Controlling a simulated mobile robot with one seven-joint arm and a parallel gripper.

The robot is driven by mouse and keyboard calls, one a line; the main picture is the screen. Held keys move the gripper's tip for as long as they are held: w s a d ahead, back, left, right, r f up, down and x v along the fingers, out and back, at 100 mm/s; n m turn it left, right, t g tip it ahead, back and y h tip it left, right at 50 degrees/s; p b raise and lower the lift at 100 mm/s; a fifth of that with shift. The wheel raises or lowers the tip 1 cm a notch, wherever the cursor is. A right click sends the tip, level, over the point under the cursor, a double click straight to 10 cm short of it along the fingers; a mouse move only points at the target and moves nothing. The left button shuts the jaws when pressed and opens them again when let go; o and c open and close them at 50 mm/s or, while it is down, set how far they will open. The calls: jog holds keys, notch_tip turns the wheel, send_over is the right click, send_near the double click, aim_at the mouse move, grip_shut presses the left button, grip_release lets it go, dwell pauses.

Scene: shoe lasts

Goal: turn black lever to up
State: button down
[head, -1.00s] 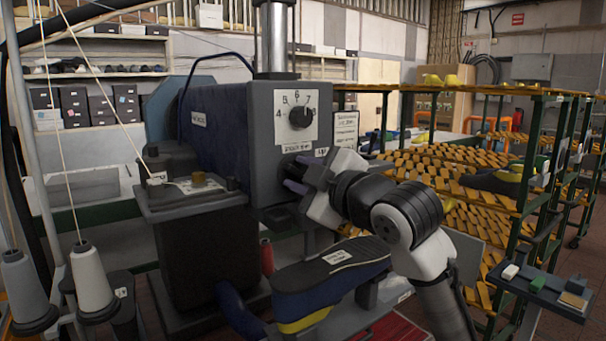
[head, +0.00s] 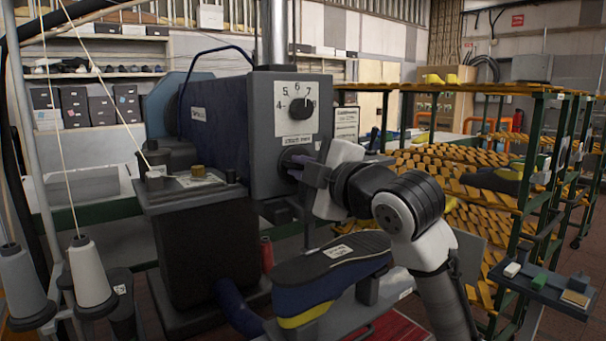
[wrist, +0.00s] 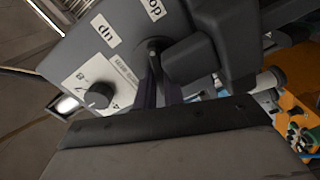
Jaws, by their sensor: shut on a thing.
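The black lever (wrist: 155,44) sits on the front face of the dark grey machine head. In the wrist view its dark hub shows between my fingertips, below the labels "up" (wrist: 104,30) and one partly cut off reading "op" (wrist: 153,8). My gripper (head: 290,162) is shut on the lever. Its narrow fingers also show in the wrist view (wrist: 158,80). In the head view the gripper covers most of the lever, so its exact angle is hard to tell.
A numbered dial with a black knob (head: 301,115) is above the gripper. A blue and yellow shoe last (head: 332,272) lies below my arm. A yellow-slatted rack (head: 450,160) stands to the right. A thread cone (head: 90,275) is at front left.

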jog(key=n, duration=0.2)
jog(key=n+b, duration=0.2)
jog(key=n, duration=0.1)
jog(key=shift+f+n, duration=0.3)
jog(key=n+b, duration=0.1)
jog(key=n, duration=0.4)
jog(key=shift+b, duration=0.3)
jog(key=c, duration=1.5)
grip_release()
jog(key=shift+d, duration=0.1)
